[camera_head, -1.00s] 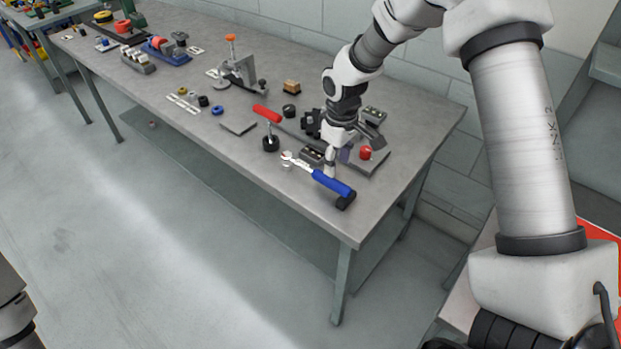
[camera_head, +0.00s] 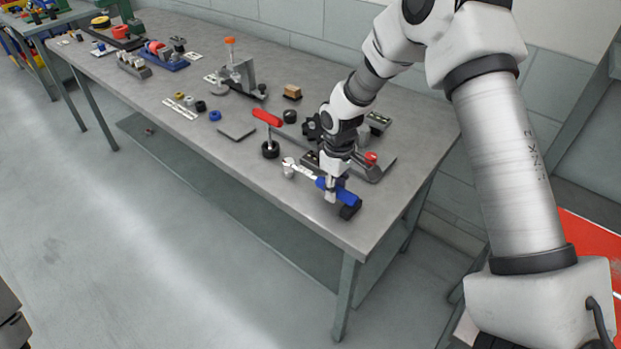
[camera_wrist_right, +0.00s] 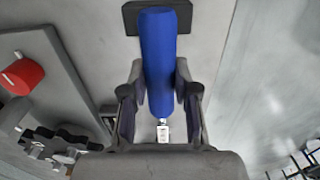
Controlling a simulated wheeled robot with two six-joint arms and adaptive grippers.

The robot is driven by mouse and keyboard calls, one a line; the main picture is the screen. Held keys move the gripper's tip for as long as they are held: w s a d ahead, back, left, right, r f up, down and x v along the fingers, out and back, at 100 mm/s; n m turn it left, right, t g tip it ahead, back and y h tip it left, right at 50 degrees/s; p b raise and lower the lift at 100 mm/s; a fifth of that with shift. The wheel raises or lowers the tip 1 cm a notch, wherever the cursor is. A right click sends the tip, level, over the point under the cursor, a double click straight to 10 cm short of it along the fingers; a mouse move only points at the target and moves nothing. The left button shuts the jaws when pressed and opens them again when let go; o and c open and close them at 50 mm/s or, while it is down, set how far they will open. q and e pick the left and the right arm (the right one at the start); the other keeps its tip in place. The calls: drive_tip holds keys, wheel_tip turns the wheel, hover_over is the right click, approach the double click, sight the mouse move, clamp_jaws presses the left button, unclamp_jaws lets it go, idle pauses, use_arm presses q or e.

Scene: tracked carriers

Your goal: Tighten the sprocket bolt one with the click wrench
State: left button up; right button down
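The click wrench (camera_head: 347,197) has a blue handle and a silver head and lies near the table's front right edge, its head towards the left. My right gripper (camera_head: 331,194) is down over the handle. In the wrist view the blue handle (camera_wrist_right: 159,50) runs between the two fingers of the gripper (camera_wrist_right: 160,82); they look parted, with narrow gaps beside the handle and no clear grip. A dark toothed tracked part (camera_head: 312,127) stands behind, partly hidden by my arm. I cannot tell which bolt is sprocket bolt one.
A dark block (camera_wrist_right: 130,18) is at the handle's end. A grey plate with a red knob (camera_wrist_right: 22,77) lies close beside. A red-handled tool (camera_head: 267,117) stands left of the wrench. A flat grey plate (camera_head: 237,131) and a clamp fixture (camera_head: 240,75) are farther left. The front edge is clear.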

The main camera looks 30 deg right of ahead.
drive_tip(key=shift+w+r+p, duration=0.1)
drive_tip(key=shift+r+p, duration=3.3)
drive_tip(key=shift+r, duration=0.2)
drive_tip(key=shift+f, duration=0.15)
